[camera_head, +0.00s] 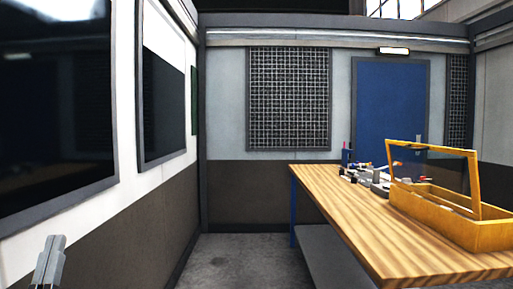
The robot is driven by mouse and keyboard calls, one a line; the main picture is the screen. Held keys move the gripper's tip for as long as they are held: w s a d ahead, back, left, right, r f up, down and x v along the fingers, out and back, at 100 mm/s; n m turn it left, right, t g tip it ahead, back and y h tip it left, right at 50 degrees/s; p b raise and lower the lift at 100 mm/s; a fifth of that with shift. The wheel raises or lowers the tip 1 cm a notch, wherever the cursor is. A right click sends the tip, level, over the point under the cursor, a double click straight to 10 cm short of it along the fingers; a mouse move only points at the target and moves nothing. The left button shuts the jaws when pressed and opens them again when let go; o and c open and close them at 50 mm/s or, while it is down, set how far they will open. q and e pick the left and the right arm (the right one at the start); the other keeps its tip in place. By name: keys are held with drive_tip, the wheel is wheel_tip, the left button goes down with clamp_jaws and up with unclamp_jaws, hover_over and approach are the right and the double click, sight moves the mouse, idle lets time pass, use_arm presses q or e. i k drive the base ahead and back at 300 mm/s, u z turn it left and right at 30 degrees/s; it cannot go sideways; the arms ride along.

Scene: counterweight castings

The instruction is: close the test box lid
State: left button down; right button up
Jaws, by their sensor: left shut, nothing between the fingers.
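The test box (470,230) is a yellow case standing on the wooden bench at the right. Its lid (476,185) is a yellow frame with a clear pane and stands raised, tilted up from the box. The box's inside is mostly hidden by its front wall. My left gripper (50,250) is at the lower left corner, shut and empty, far from the box and apart from everything. My right gripper is not in view.
The wooden bench (350,220) fills the lower right, with several small parts (372,178) near its far end. Grey floor (240,255) lies open left of the bench. A wall with dark panels (55,110) runs along the left. A blue door (390,105) is at the back.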

sight(476, 214)
drive_tip(key=i, duration=3.3)
drive_tip(key=z, duration=3.35)
